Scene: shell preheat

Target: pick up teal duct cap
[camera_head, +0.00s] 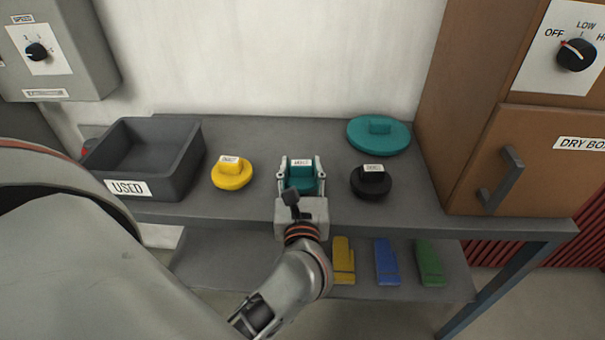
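A small teal duct cap (303,184) with a white label on its raised grip sits on the grey bench top near the middle. My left gripper (301,165) is at this cap, with one finger on each side of its grip. The fingers look spread, and I see no clear contact with the grip. The gripper's body hides the near part of the cap. My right gripper is not in view.
A yellow cap (232,175) stands left of the teal cap, and a black cap (371,183) right. A larger teal lid (379,137) lies behind. A grey USED bin (185,165) is at left, a brown dry box (540,160) at right. Colored pieces lie on the lower shelf (225,265).

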